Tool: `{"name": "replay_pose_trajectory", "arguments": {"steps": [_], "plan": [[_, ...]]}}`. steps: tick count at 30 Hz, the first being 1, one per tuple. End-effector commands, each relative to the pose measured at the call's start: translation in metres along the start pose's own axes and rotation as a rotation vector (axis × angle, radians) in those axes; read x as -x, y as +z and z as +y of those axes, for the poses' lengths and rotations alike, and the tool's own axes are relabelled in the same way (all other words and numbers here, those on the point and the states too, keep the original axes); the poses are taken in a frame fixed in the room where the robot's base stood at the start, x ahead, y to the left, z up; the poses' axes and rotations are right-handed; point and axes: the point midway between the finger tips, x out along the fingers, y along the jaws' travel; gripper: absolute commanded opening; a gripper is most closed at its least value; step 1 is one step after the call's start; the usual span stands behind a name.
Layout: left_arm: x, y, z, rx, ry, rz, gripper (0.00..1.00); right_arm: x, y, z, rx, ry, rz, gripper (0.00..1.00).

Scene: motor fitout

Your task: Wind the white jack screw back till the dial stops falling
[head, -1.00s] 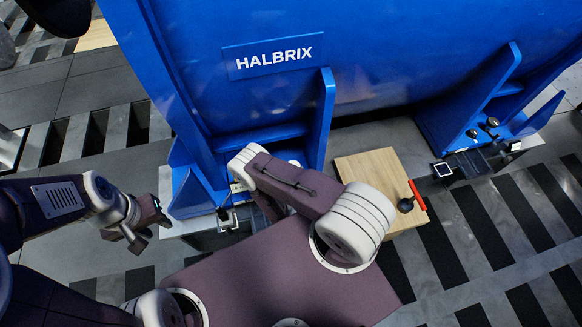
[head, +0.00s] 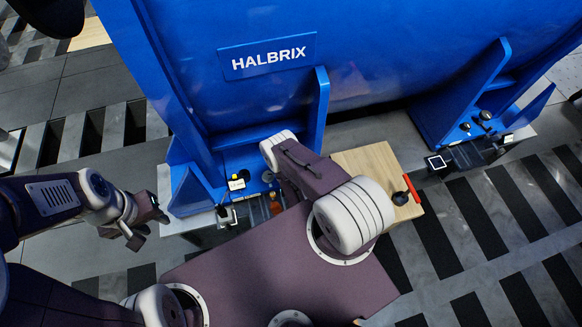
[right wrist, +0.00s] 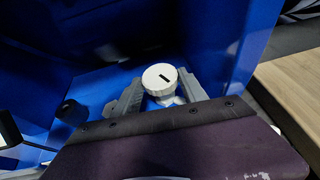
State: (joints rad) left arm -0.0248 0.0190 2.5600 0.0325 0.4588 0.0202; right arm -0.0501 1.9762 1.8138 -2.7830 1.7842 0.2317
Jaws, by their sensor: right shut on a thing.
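The white jack screw (right wrist: 160,77) shows its round cap with a dark slot in the right wrist view, at the blue foot. My right gripper (right wrist: 158,88) is shut on it, one grey finger on each side. In the head view my right arm hides the screw and that gripper. A small white readout with a yellow top (head: 237,184) stands at the left foot of the blue machine (head: 350,60); it may be the dial, but its figures are too small to read. My left gripper (head: 146,228) is empty at the left, its fingers apart.
A wooden board (head: 365,160) lies right of my right arm, with a red-orange bar (head: 412,188) on its edge. A black knob (right wrist: 72,111) sits left of the screw. Striped floor lies open around.

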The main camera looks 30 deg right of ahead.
Motion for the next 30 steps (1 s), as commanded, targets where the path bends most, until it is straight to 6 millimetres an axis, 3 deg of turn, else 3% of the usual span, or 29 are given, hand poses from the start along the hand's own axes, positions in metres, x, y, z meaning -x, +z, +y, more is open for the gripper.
{"name": "replay_pose_trajectory", "arguments": {"steps": [1,2,3,4,14,24,30], "plan": [[0.000,0.000,0.000,0.000,0.000,0.000,0.36,-0.001,0.003,0.000,0.000,-0.003,-0.008,0.09],[0.000,0.000,0.000,0.000,0.000,0.000,0.36,-0.001,0.003,0.000,0.000,-0.003,-0.008,0.58],[0.000,0.000,0.000,0.000,0.000,0.000,0.36,-0.001,0.002,0.000,0.000,-0.003,-0.007,0.69],[0.000,0.000,0.000,0.000,0.000,0.000,0.36,-0.001,0.002,0.000,0.000,-0.002,-0.007,0.72],[0.002,0.000,0.000,0.000,0.000,0.000,0.36,0.003,0.001,0.000,0.001,-0.001,-0.002,0.72],[0.022,-0.002,0.000,0.000,0.000,0.000,0.36,0.065,0.003,0.003,0.008,0.008,0.000,0.72],[0.026,-0.003,0.001,0.000,0.000,0.000,0.36,0.083,0.001,0.002,0.005,0.004,0.000,0.72]]}}
